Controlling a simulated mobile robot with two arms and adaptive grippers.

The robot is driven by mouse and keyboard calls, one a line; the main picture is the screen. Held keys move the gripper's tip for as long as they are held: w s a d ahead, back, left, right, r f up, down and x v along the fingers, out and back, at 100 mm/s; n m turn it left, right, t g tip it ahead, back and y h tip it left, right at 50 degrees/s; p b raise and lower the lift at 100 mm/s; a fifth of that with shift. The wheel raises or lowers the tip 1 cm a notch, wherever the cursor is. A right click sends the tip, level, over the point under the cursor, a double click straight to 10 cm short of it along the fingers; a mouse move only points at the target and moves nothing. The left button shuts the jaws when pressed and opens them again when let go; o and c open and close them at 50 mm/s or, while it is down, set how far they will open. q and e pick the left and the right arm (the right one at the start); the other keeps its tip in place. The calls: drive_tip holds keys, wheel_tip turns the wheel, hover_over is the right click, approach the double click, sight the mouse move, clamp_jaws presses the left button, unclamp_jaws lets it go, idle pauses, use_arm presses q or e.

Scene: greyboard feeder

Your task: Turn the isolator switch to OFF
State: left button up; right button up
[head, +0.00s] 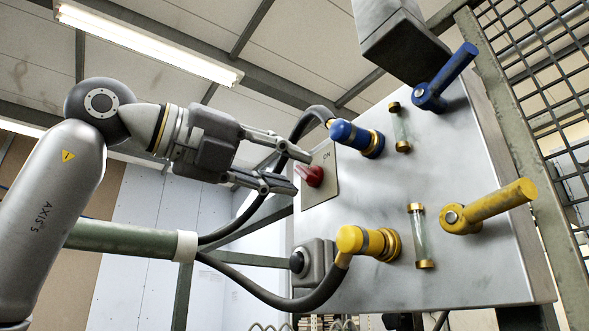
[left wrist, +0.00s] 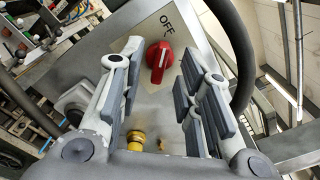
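The isolator switch is a red rotary knob (head: 312,176) on a pale square plate (head: 328,184) at the left of the grey panel. "ON" is printed near the plate's top in the head view. In the left wrist view the knob (left wrist: 160,58) shows a white line along its grip, and "OFF" is printed above it. I cannot tell for sure which mark the line meets. My left gripper (head: 298,171) is open, its fingertips above and below the knob in the head view. In the left wrist view the knob shows between the fingers, apart from both. My right gripper is not in view.
The panel (head: 455,270) also carries a blue lever (head: 446,76), a yellow lever (head: 490,207), a blue hose coupling (head: 352,136), a yellow hose coupling (head: 362,242) and two sight glasses. Black hoses (head: 275,208) curve close to the left gripper. A mesh fence (head: 540,70) stands at right.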

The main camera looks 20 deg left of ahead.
use_arm(q)
drive_tip(key=v, duration=0.9)
drive_tip(key=shift+s+a, duration=0.3)
